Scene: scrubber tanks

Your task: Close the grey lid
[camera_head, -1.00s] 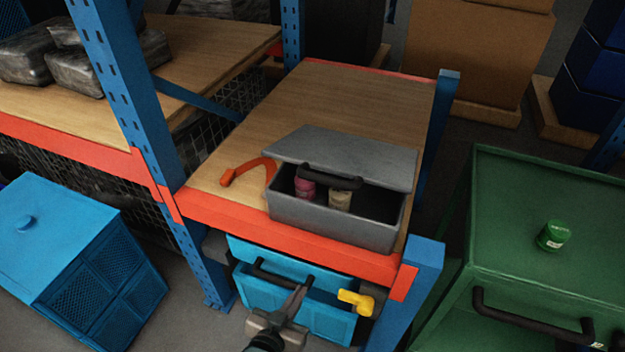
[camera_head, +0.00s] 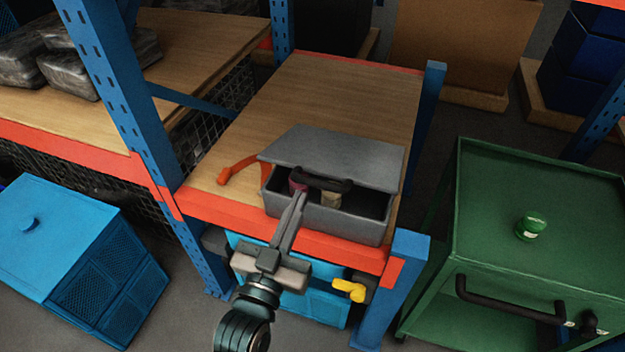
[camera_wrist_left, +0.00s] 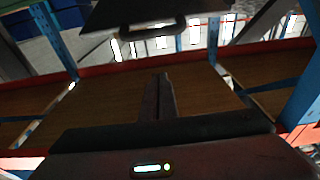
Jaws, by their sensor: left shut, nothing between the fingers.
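The grey lid (camera_head: 340,157) sits partly open on the grey toolbox (camera_head: 325,219), its front edge raised above the box's front wall. A dark handle (camera_head: 323,182) is on the lid's front edge. My right gripper is not in view.
The toolbox stands at the front of a wooden shelf (camera_head: 330,95) with a red front beam and blue posts. An orange tool (camera_head: 236,170) lies left of it. A blue case with a yellow handle (camera_head: 349,290) is below. A green cabinet (camera_head: 545,205) stands right.

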